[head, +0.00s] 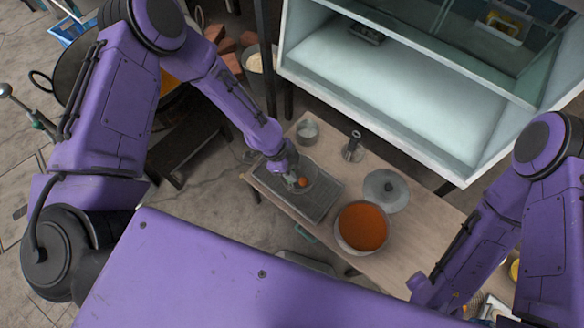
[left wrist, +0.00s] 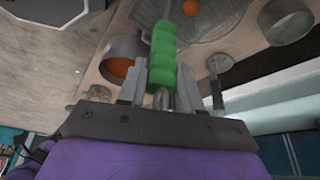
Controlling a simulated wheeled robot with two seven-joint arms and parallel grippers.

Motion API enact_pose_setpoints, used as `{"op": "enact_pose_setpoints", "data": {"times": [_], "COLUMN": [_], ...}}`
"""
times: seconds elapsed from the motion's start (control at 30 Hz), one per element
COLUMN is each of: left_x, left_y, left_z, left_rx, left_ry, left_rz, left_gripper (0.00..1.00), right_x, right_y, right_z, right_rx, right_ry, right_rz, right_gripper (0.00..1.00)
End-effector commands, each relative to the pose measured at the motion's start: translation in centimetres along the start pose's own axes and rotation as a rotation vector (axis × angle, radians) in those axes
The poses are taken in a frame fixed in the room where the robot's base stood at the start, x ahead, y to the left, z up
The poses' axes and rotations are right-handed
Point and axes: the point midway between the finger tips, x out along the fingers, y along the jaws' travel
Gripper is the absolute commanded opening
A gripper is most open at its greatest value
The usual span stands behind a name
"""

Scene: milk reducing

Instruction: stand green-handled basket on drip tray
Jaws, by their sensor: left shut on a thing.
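My left gripper (head: 291,181) is shut on the green handle (left wrist: 163,55) of the basket, which lies between its fingers in the left wrist view. In the head view the basket (head: 313,190) is a round, greyish shape with a small orange item (head: 302,182) in it, low over the dark rectangular drip tray (head: 272,191). I cannot tell whether the basket touches the tray. The gripper hides most of the handle in the head view. My right arm comes in at the right; its gripper is not in view.
A pot of orange liquid (head: 362,228) and a grey lid (head: 386,191) stand right of the tray. A small metal container (head: 307,131) and an upright metal utensil (head: 353,148) are behind it. A glass-fronted cabinet (head: 400,80) stands beyond the table.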

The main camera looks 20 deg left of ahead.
Motion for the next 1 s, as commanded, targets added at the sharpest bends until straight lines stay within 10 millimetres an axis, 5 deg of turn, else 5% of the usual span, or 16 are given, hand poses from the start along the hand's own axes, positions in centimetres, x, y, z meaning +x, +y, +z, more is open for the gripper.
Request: {"op": "enact_pose_setpoints", "data": {"times": [0.57,0.6,0.67,1.0], "left_x": [0.66,0.55,0.54,-0.01], "left_y": [-0.03,-0.04,-0.04,-0.10], "left_z": [0.23,0.19,0.19,0.21], "left_rx": [0.000,0.000,0.000,-0.001], "left_ry": [0.001,0.001,0.000,0.000], "left_rz": [-0.001,-0.001,-0.001,-0.002], "left_gripper": [0.00,0.47,0.64,0.64], "right_x": [0.55,0.45,0.44,0.41], "right_y": [-0.05,-0.04,-0.04,-0.04], "right_z": [0.22,0.18,0.18,0.17], "right_rx": [0.000,0.000,0.000,0.000], "right_ry": [0.000,0.000,0.000,0.000], "right_rz": [0.000,0.000,0.000,0.000], "right_gripper": [0.58,0.58,0.58,0.58]}}
